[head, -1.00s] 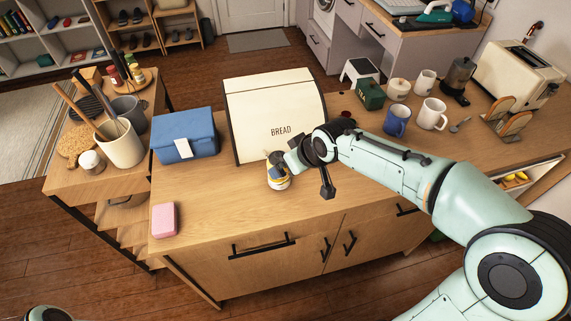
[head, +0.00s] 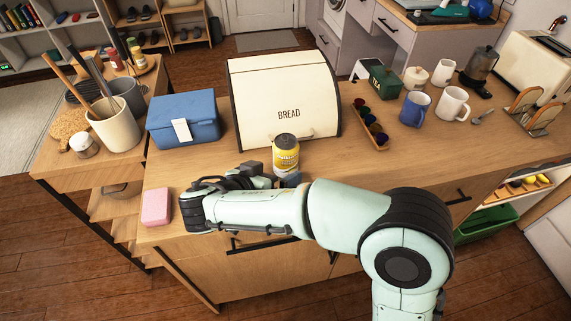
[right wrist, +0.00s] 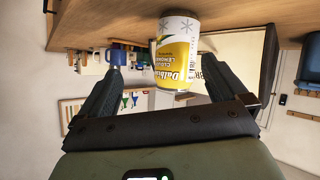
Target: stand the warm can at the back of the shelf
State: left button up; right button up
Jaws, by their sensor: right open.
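A yellow and white can (head: 286,152) stands upright on the wooden counter, close in front of the bread bin. Its printed label shows upside down in the right wrist view (right wrist: 177,55). My right gripper (head: 273,175) is low over the counter, just in front of the can. Its two fingers are open and apart, with the can appearing between them in the wrist view. I cannot tell whether the fingertips reach past its near side. An open shelf (head: 490,200) shows under the counter at the right. My left gripper is not in view.
The cream bread bin (head: 288,95) is right behind the can. A blue box (head: 184,122) and pink sponge (head: 156,207) are to the left. A pod tray (head: 371,125), blue mug (head: 415,108) and white mug (head: 452,103) are to the right. A green bin (head: 487,223) sits low right.

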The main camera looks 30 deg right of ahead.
aim_at(279, 155)
jog(key=w+d+m+h, duration=0.1)
jog(key=w, duration=0.1)
jog(key=w+d+m+t, duration=0.1)
jog(key=w+d, duration=0.1)
jog(key=shift+d+r+t+h, duration=0.2)
jog(key=shift+t+h, duration=0.1)
jog(key=shift+h, duration=0.1)
jog(key=shift+p+x, duration=0.35)
jog(key=shift+x, duration=2.65)
jog(key=shift+w+a, duration=0.1)
jog(key=shift+a, duration=0.05)
jog(key=c, duration=1.4)
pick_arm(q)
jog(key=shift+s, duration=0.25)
pick_arm(e)
jog(key=shift+r, duration=0.1)
pick_arm(q)
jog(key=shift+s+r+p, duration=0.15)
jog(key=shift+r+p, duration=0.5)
jog(key=shift+p, duration=0.2)
pick_arm(e)
notch_tip(279, 155, up, 20)
jog(key=shift+f, duration=0.1)
